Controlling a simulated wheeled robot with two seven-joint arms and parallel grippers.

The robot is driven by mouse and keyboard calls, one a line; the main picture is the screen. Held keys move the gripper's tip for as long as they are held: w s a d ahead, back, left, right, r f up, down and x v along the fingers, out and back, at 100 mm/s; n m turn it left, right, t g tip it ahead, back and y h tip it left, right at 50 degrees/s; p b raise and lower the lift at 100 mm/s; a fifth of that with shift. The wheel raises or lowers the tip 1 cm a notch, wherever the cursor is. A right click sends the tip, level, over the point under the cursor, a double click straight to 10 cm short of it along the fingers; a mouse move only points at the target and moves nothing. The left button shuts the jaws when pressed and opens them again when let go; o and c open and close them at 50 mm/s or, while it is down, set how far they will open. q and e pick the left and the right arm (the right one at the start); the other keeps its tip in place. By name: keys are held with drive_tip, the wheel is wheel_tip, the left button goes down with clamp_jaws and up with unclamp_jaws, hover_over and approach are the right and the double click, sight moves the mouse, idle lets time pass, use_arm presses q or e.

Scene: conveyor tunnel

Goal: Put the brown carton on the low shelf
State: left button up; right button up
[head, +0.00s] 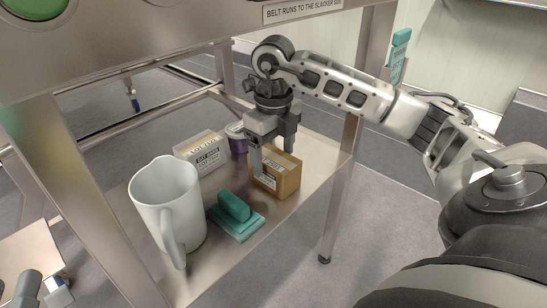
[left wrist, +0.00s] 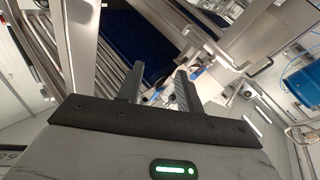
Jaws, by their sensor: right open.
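The brown carton (head: 288,183), with a white label on one side, stands on the low shelf (head: 270,236) of the metal frame in the head view. My right gripper (head: 273,155) points down over the carton with its jaws open. One finger is in front of the carton's left part and the other is at its back edge. I cannot tell whether the fingers touch it. My left gripper (left wrist: 160,88) shows in the left wrist view, its two fingers apart with nothing between them.
A white jug (head: 166,205) and a teal scrubber-like block (head: 235,215) stand on the shelf's near part. A white labelled box (head: 201,155) and a purple tub (head: 237,138) stand left of the carton. Frame legs (head: 345,165) and the upper beam bound the shelf.

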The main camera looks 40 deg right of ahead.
sight(273, 157)
wheel_tip(273, 157, up, 4)
drive_tip(key=shift+r+p, duration=0.1)
drive_tip(key=shift+p, duration=0.55)
use_arm(q)
drive_tip(key=f, duration=0.1)
drive_tip(key=s+f+n+g, duration=0.1)
drive_tip(key=f+n+g+y, duration=0.1)
drive_tip(key=shift+s+d+f, duration=0.2)
drive_tip(key=shift+s+d, duration=0.05)
drive_tip(key=shift+d, duration=0.05)
use_arm(e)
drive_tip(key=shift+r, duration=0.15)
